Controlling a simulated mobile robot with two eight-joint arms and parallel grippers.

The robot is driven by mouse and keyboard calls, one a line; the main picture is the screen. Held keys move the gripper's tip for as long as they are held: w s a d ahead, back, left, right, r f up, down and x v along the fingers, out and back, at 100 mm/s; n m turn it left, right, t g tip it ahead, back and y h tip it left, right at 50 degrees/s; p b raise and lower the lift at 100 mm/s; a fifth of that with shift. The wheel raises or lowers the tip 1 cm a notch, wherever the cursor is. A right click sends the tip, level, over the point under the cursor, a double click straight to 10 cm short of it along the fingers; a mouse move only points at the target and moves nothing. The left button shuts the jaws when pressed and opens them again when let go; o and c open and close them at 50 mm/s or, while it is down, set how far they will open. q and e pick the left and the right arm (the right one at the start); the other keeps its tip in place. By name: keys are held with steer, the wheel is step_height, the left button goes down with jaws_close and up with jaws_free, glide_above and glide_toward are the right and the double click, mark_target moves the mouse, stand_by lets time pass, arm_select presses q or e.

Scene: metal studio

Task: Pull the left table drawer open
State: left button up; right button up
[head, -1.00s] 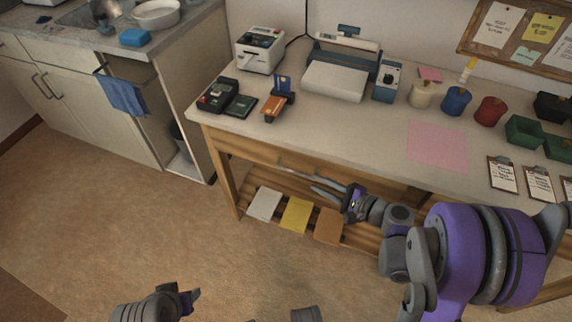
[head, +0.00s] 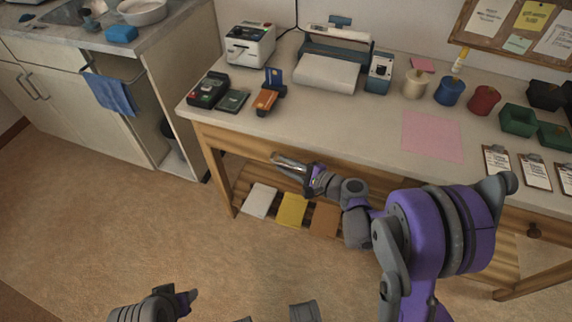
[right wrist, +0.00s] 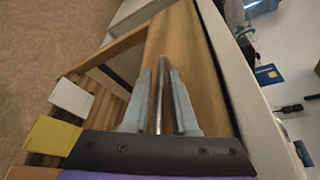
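The left table drawer (head: 250,151) is a wooden front under the tabletop, and it looks closed. Its metal bar handle (head: 282,157) is partly hidden by my right gripper (head: 290,165). In the right wrist view, the handle (right wrist: 161,90) lies between the two grey fingers of my right gripper (right wrist: 161,85), one on each side with narrow gaps. The fingers look open around it; contact is hard to judge. My left gripper (head: 188,298) shows only in part at the bottom left, empty space around it, its fingers unclear.
The table (head: 340,130) carries a card terminal (head: 208,90), a printer (head: 249,45), a laminator-like machine (head: 330,70) and pots. A lower slatted shelf holds white, yellow and brown pads (head: 291,210). A sink counter (head: 150,50) stands at left. The floor in front is clear.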

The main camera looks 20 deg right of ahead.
jaws_close()
stand_by(1.3)
